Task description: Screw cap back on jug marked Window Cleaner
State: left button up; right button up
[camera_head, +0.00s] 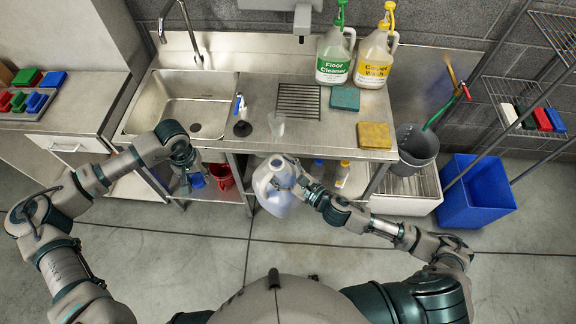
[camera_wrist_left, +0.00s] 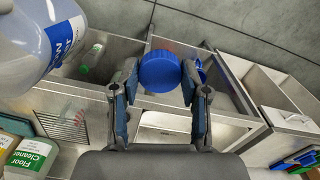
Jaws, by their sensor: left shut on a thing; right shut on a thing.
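My left gripper (camera_head: 185,184) hangs in front of the sink counter, left of the jug. In the left wrist view its fingers (camera_wrist_left: 159,80) are shut on a round blue cap (camera_wrist_left: 159,72). I cannot make out the cap clearly in the head view. A translucent jug (camera_head: 271,190) is held off the floor in front of the counter by my right gripper (camera_head: 294,174), at its upper right side. The jug looks roughly upright, its mouth uncapped. It also shows in the left wrist view (camera_wrist_left: 40,45), with a blue label only partly readable. Cap and jug are apart.
The steel counter (camera_head: 255,139) carries a Floor Cleaner jug (camera_head: 333,62), a Carpet Wash jug (camera_head: 373,62), a green sponge (camera_head: 345,98) and a yellow sponge (camera_head: 375,135). A red bucket (camera_head: 220,177) is under the counter. A blue bin (camera_head: 477,192) stands right.

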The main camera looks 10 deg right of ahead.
pick_arm(q)
jog(key=s+d+r+m, duration=0.1)
jog(key=d+r, duration=0.4)
jog(key=d, duration=0.2)
jog(key=d+r+m, duration=0.1)
jog(key=d+r, duration=0.4)
jog(key=d, duration=0.3)
jog(key=s+d+r+m+t, duration=0.1)
jog(key=d+r, duration=0.4)
jog(key=d, duration=0.3)
jog(key=shift+s+d+r+m, duration=0.15)
jog(key=shift+s+r+m, duration=0.1)
jog(key=shift+s+m, duration=0.05)
jog(key=shift+s+d+r, duration=0.15)
jog(key=shift+d+r, duration=0.05)
jog(key=shift+a, duration=0.15)
